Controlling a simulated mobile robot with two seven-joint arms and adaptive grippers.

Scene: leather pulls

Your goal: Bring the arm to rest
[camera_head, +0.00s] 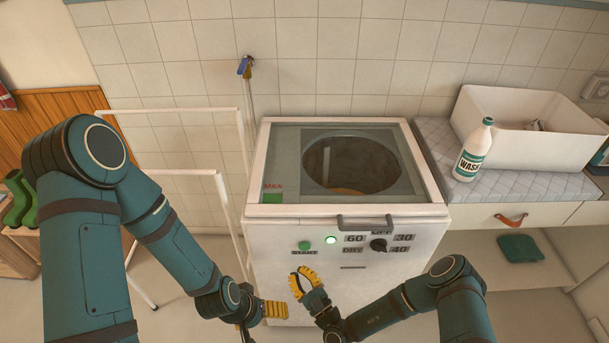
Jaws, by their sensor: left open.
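My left gripper (274,310) is low in the head view, in front of the washing machine (270,245). It is open, with a ribbed yellow pad pointing right and nothing seen in it. My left arm bends down to it from the left. My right gripper (303,283) is just to the right and a little higher, its yellow pads pointing up before the machine's front. Its pads look close together, and I cannot tell whether they are apart. My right arm reaches it from the lower right. The machine's lower front is partly hidden by both grippers.
A white bottle (473,150) and white basin (530,110) stand on the quilted counter at right. Below, a drawer has a leather pull (511,220); a green cloth (520,248) lies on the shelf. A white rack (190,172) and green boots (20,200) are at left.

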